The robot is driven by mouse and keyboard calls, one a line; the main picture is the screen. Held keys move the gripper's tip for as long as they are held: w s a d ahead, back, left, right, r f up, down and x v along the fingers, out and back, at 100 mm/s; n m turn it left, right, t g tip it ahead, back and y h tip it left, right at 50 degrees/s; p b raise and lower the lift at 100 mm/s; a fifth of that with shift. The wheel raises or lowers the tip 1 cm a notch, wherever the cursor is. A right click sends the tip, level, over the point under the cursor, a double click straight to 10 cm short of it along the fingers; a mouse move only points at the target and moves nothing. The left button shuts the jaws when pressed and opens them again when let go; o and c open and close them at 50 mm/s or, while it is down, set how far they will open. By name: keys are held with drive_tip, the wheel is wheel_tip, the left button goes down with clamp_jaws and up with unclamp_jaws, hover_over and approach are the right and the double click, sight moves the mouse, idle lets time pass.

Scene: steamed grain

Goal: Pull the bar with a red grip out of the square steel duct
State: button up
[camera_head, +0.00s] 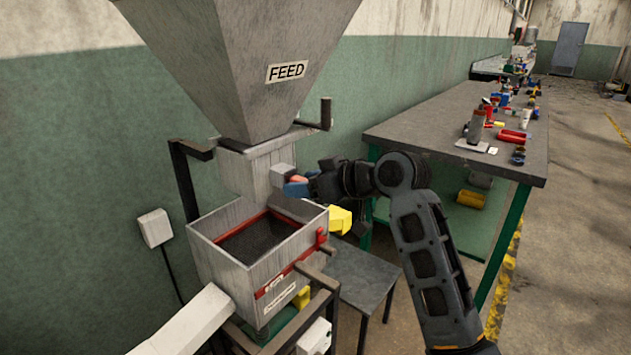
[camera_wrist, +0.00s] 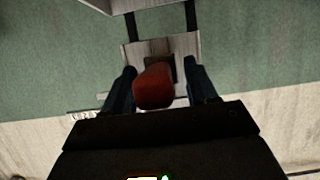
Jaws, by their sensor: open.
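The square steel duct (camera_head: 250,172) comes down from under the feed hopper, and a short grey stub (camera_head: 283,172) sticks out of its right side. The bar's red grip (camera_head: 297,179) shows small at that stub, partly hidden by my gripper (camera_head: 299,187). In the wrist view the red grip (camera_wrist: 153,87) stands between the two blue fingers of my gripper (camera_wrist: 160,74), nearer the left one. The fingers are apart and not closed on it. Behind it is the pale duct face (camera_wrist: 133,55) with a dark square opening. The rest of the bar is hidden.
The grey FEED hopper (camera_head: 240,60) hangs above. An open bin with a red inner rim (camera_head: 205,238) and dark contents stands below. A dark crank handle (camera_head: 326,113) juts out above my gripper. A yellow part (camera_head: 340,220) sits below it. A cluttered workbench (camera_head: 430,118) is at right.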

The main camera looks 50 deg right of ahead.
clamp_jaws()
idle(1.1)
